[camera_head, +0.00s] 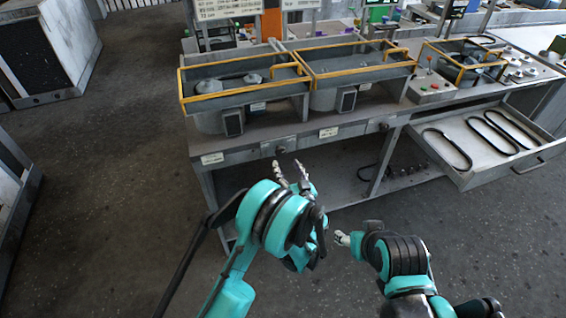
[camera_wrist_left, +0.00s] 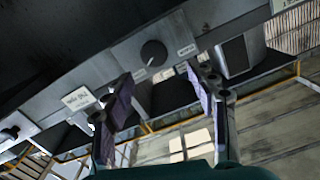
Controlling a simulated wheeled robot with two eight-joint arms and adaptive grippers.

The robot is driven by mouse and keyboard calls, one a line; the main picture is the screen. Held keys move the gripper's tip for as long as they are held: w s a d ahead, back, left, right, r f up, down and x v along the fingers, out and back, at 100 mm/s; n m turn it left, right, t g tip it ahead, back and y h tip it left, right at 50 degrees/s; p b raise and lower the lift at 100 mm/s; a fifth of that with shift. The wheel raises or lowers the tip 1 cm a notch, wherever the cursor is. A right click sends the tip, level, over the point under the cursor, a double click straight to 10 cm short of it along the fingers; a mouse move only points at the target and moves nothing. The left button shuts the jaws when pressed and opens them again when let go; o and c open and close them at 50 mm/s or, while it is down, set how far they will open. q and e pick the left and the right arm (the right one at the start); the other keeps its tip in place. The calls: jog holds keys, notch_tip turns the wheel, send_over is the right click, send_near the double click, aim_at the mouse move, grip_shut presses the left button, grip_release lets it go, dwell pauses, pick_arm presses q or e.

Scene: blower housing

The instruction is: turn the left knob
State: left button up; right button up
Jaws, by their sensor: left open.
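The left knob (camera_head: 280,150) is a small dark round knob on the front panel of the workbench (camera_head: 240,160). In the left wrist view the knob (camera_wrist_left: 153,53) is larger, with a short white mark at its edge. My left gripper (camera_head: 290,170) is open and empty, just below and in front of the knob. In the left wrist view its fingers (camera_wrist_left: 160,80) are spread wide, and the knob appears beyond them, between their lines. My right gripper (camera_head: 342,239) is low at the right, away from the bench; its fingers are too small to read.
A second knob (camera_head: 383,127) sits farther right on the panel. White labels (camera_head: 328,132) flank the knobs. Yellow-railed trays (camera_head: 240,88) stand on the bench. An open drawer (camera_head: 480,150) with dark belts juts out at the right.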

aim_at(282, 152)
pick_arm(q)
jog(key=shift+t, duration=0.3)
jog(key=x, duration=0.2)
jog(key=b+x, duration=0.1)
jog(key=x, duration=0.1)
jog(key=f+b+x, duration=0.1)
jog(key=x, duration=0.1)
jog(key=shift+d, duration=0.35)
jog(key=shift+w+a+r, duration=0.1)
jog(key=shift+w+a, duration=0.1)
jog(key=shift+w, duration=0.4)
jog(key=shift+c, duration=0.2)
jog(key=c, duration=1.1)
